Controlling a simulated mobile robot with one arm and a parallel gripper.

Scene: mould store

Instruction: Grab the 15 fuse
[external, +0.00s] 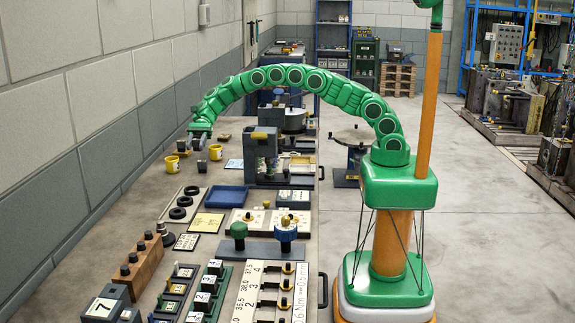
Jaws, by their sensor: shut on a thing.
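My green arm arches over the workbench to the left. My gripper (199,143) is at the far left of the bench, pointing down near two yellow cups. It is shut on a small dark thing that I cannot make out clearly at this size. I cannot read a 15 on any fuse in this view, so I cannot tell whether the held thing is the fuse.
Yellow cups (171,164) stand left of the gripper by the wall. A blue tray (226,197), a board with black rings (184,204) and a dark upright machine (262,152) are nearby. Numbered holders (208,288) and a wooden block (142,264) fill the near bench.

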